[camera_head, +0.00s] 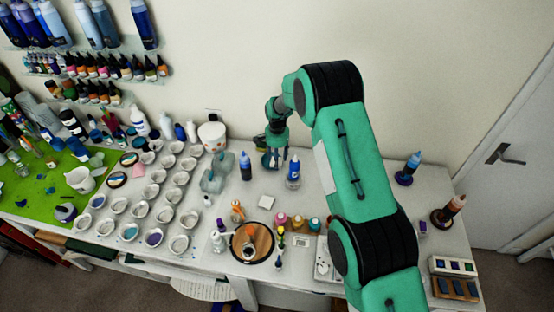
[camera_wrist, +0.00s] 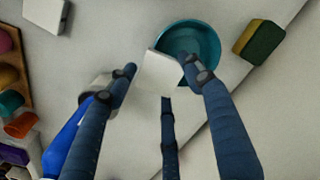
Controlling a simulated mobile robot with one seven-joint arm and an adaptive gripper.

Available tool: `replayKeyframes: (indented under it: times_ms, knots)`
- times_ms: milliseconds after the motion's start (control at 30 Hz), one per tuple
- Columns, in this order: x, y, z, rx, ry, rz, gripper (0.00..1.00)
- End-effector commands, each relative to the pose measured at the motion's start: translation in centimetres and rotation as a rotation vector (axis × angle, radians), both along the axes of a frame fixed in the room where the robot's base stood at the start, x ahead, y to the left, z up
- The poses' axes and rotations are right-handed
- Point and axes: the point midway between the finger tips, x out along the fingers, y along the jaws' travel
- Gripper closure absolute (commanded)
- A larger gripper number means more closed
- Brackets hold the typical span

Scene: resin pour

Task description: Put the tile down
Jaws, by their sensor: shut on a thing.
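My gripper (camera_wrist: 160,80) is shut on a small white tile (camera_wrist: 159,73), held between its dark blue fingers in the wrist view. The tile overlaps the lower-left edge of a round teal dish (camera_wrist: 206,37) in the picture. I cannot tell how high it is above the surface or whether it touches the dish. In the head view my gripper (camera_head: 273,157) is at the back of the white table (camera_head: 335,185), near the wall; the held tile is not clear there. Another pale square tile (camera_head: 266,202) lies on the table.
A yellow and green sponge (camera_wrist: 259,41) lies right of the dish. A blue bottle (camera_wrist: 66,136) is close on the left, and a white block (camera_wrist: 45,14) lies at upper left. Several white cups fill the table's left; a round wooden board (camera_head: 264,236) is in front.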

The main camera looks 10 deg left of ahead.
Motion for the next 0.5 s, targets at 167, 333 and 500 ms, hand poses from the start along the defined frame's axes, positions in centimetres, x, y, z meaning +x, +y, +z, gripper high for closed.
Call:
replayKeyframes:
  times_ms: [167,333,500]
  knots:
    - [0.10,0.04,-0.25,0.001,-0.003,0.000,0.85]
    - [0.07,0.03,-0.28,0.001,-0.002,0.000,0.85]
    - [0.04,0.02,-0.70,0.001,-0.001,0.000,0.85]
